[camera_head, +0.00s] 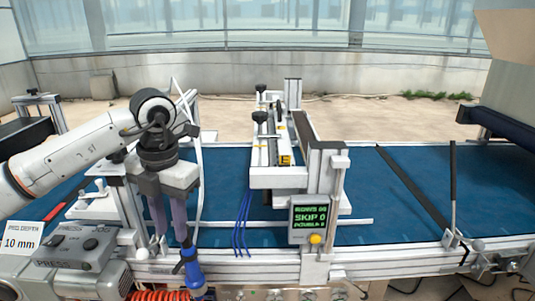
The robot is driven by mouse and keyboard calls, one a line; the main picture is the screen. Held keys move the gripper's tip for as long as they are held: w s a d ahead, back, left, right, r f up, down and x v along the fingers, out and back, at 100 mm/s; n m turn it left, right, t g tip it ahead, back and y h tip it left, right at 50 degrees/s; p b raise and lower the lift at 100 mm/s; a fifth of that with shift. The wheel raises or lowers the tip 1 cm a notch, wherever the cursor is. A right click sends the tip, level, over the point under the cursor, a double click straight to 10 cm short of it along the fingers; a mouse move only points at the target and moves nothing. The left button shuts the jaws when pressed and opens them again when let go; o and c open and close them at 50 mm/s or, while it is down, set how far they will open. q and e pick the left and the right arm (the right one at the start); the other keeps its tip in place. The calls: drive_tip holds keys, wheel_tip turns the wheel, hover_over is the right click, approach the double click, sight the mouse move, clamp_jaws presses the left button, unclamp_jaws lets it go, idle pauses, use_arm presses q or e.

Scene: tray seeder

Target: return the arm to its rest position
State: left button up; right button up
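My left arm comes in from the left, and its gripper (172,236) points down over the near edge of the conveyor. Its two fingers are apart with a gap between them, and I see nothing between them. A blue-and-black hand tool (193,274) is just below the right-hand fingertip. I cannot tell whether they touch. My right gripper is not in view.
A blue conveyor belt (395,205) crosses the view. The seeder frame (280,178) stands over it, with a green display (310,217). A press box (75,246) and a "10 mm" card (22,238) are at the near left. An orange coiled hose (158,295) lies below.

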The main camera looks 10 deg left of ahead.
use_arm(q)
drive_tip(key=s+d+f+m+g+h, duration=0.1)
drive_tip(key=s+d+f+h, duration=0.15)
drive_tip(key=d, duration=0.45)
drive_tip(key=s+d+f+m+g+h, duration=0.1)
drive_tip(key=s+d+f+h, duration=0.15)
drive_tip(key=d, duration=0.45)
drive_tip(key=s+d+f+m+h, duration=0.1)
drive_tip(key=d+f+h, duration=0.15)
drive_tip(key=d, duration=0.45)
drive_tip(key=s+d+r+n+t+h, duration=0.1)
drive_tip(key=d+r+n+t+h, duration=0.1)
drive_tip(key=d+r+n+h, duration=0.3)
drive_tip(key=s+d+r+n+t+h, duration=0.1)
drive_tip(key=d+r+n+h, duration=0.15)
drive_tip(key=d+h, duration=0.55)
drive_tip(key=w+a+f+n+t+y, duration=0.5)
drive_tip(key=w+a+f+n+t, duration=0.15)
drive_tip(key=n+t, duration=0.85)
drive_tip(key=s+a+f+n+y, duration=0.2)
drive_tip(key=a+f+n+y, duration=0.5)
drive_tip(key=f+n, duration=0.25)
drive_tip(key=s+a+f+n+g+y, duration=0.2)
drive_tip(key=s+a+f+n+g, duration=0.1)
drive_tip(key=s+f, duration=0.5)
drive_tip(key=s+a+f+n+g+y, duration=0.3)
drive_tip(key=s+f, duration=0.6)
drive_tip(key=f, duration=0.3)
drive_tip(key=shift+a+g, duration=0.7)
drive_tip(key=shift+a, duration=0.25)
